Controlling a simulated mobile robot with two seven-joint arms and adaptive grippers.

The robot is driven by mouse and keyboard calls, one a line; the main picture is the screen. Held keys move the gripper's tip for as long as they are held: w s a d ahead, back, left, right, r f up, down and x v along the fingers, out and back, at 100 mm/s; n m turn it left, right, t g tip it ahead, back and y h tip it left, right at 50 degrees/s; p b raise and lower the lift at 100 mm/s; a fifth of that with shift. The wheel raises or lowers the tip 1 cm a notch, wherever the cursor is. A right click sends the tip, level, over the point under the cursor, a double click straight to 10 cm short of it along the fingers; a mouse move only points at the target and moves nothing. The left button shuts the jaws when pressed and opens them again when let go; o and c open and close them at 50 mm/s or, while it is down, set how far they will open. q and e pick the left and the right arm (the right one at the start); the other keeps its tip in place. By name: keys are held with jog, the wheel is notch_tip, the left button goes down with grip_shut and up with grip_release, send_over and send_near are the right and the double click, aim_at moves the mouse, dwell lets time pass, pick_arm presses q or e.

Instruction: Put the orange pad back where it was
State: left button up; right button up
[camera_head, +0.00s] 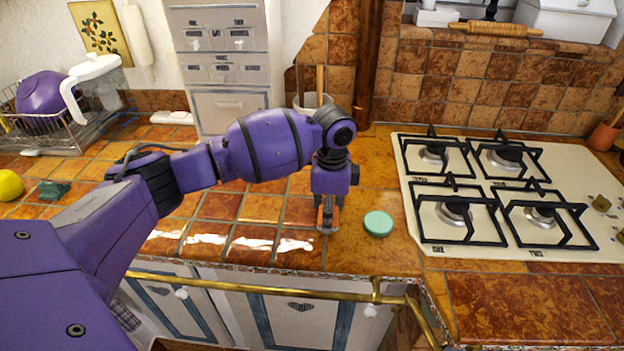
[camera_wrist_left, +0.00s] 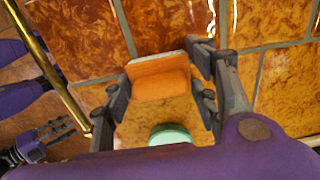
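The orange pad (camera_wrist_left: 160,80) lies between the two fingers of my left gripper (camera_wrist_left: 160,75) in the left wrist view. The fingers meet its left and right edges, so the gripper looks shut on it. In the head view my left gripper (camera_head: 327,215) points down, low over the tiled counter near its front edge. Whether the pad touches the counter is not clear. A gripper that looks like my right one (camera_wrist_left: 38,143) shows at the left edge of the left wrist view, away from the pad; its opening is unclear.
A round green pad (camera_head: 378,223) lies on the counter just right of my left gripper. The white stove (camera_head: 425,225) stands further right. A container with utensils (camera_head: 312,103) is behind my arm. A brass rail (camera_head: 260,287) runs along the front. The dish rack (camera_head: 60,135) is far left.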

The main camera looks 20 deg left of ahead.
pick_arm(q)
jog(key=o, duration=0.3)
notch_tip(320, 180, up, 12)
jog(key=shift+d+r, duration=0.15)
jog(key=shift+r, duration=0.1)
dwell(0.3)
